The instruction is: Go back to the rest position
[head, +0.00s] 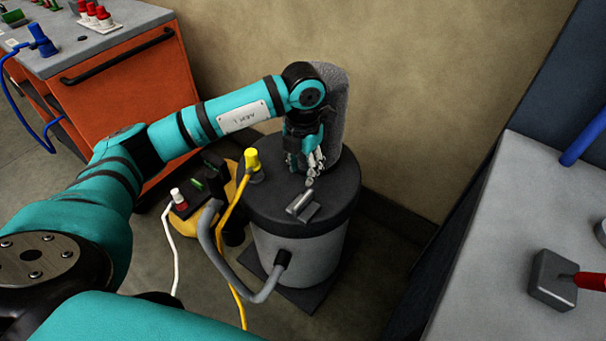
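My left arm reaches in from the left, across to a grey drum-shaped machine (300,243) with a dark round lid (335,207). My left gripper (312,177) points down over the lid, just behind a small grey metal handle or latch (302,204). Its fingers are small and partly overlap in this view, so I cannot tell how far apart they are. I see no object clearly held in it. It looks close to the lid, but I cannot tell if it touches. My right gripper is not in view.
A grey textured cylinder (332,110) stands behind the gripper. An orange cabinet (130,85) is at the upper left. A grey hose (235,275) and a yellow cable (228,220) hang at the drum's left. A grey worktop (500,240) fills the right.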

